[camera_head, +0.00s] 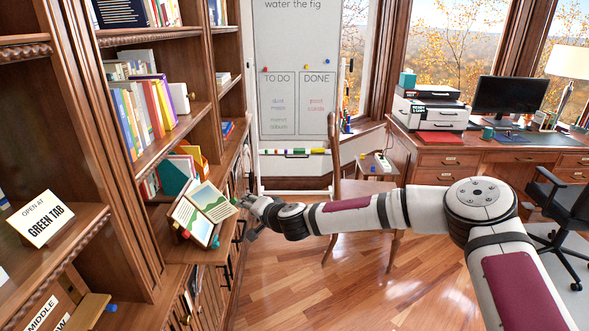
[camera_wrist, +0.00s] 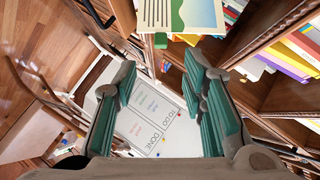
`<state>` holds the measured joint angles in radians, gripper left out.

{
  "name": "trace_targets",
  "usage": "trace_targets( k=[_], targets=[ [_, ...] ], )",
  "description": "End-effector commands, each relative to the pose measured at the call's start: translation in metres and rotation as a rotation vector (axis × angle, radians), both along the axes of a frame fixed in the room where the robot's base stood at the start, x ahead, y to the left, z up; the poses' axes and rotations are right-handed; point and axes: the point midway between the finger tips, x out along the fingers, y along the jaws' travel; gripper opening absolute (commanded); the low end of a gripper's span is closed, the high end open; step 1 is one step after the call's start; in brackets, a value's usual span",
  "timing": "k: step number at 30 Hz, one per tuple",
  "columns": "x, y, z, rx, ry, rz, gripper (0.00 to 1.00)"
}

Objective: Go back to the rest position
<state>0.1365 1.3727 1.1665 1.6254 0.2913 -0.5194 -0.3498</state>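My gripper (camera_head: 252,210) is at the end of my outstretched arm, just right of an open book by the shelf. In the wrist view my gripper (camera_wrist: 160,64) is open, with two teal-padded fingers apart and nothing between them. The open book (camera_head: 212,203) leans on a small shelf ledge and shows a green landscape picture and text. It also shows at the top of the wrist view (camera_wrist: 190,14), beyond the fingertips, with a green tab (camera_wrist: 161,40) at its edge. The tips look apart from the tab.
The bookcase (camera_head: 160,150) lines the left side, with a sign (camera_head: 41,218) reading "OPEN AT GREEN TAB". A wooden chair (camera_head: 365,190) stands behind my arm. A whiteboard (camera_head: 297,60) is at the back, and a desk (camera_head: 490,150) with a monitor is at right. Wooden floor is clear in front.

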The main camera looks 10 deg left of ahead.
Motion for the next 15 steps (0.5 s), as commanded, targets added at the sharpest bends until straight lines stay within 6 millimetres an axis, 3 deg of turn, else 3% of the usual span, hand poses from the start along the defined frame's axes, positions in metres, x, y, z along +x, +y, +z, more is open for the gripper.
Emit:
trace_targets(
  k=[8, 15],
  targets=[
    [-0.028, 0.001, 0.033, -0.110, -0.087, 0.151, 0.38],
    [-0.067, -0.027, 0.061, -0.312, -0.159, 0.327, 0.38]
  ],
)
